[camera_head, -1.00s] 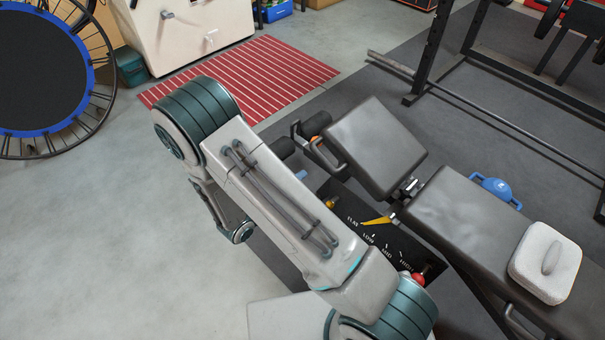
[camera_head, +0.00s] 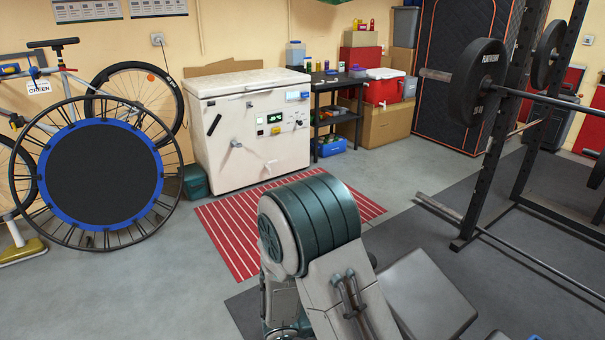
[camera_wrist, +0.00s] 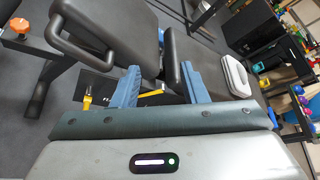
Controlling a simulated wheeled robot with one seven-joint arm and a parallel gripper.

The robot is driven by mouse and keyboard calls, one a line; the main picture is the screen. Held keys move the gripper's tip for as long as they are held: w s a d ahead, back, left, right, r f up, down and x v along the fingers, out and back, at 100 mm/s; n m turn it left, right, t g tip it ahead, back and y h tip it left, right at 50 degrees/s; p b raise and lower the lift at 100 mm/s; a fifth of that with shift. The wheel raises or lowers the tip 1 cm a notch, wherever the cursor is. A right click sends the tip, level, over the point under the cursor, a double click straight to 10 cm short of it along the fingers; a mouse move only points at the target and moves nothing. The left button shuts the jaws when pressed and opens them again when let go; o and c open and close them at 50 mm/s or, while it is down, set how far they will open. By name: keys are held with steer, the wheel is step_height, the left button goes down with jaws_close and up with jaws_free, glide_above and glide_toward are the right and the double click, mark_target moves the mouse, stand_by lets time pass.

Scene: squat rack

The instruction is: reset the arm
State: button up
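My arm shows in the head view with its teal-banded joint at the bottom middle, raised in front of the dark bench (camera_head: 428,295). My gripper is outside the head view. In the wrist view my gripper (camera_wrist: 160,82) has its two blue fingers wide apart, with nothing between them that I can see held. Beyond the fingers are the dark bench pad (camera_wrist: 110,22) and a metal handle at the upper left. The white block with a handle (camera_wrist: 236,76) lies right of the right finger.
In the head view a squat rack (camera_head: 497,130) with a loaded barbell stands at the right. A white chest freezer (camera_head: 245,125) stands at the back behind a red striped mat (camera_head: 232,235). A round trampoline (camera_head: 100,175) and bicycle are at the left.

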steer(key=s+r+m+y+p, duration=0.4)
steer(key=r+m+p, duration=0.1)
steer(key=r+m, duration=0.5)
steer(key=s+r+m+y+p, duration=0.4)
steer(key=s+r+m+p, duration=0.1)
steer(key=r+m, duration=0.5)
steer(key=s+d+r+m+g+y+p, duration=0.1)
steer(key=s+r+m+y+p, duration=0.4)
steer(key=r+m, duration=0.5)
step_height(320, 180, up, 4)
steer(key=shift+f, duration=0.15)
steer(key=shift+s, duration=0.1)
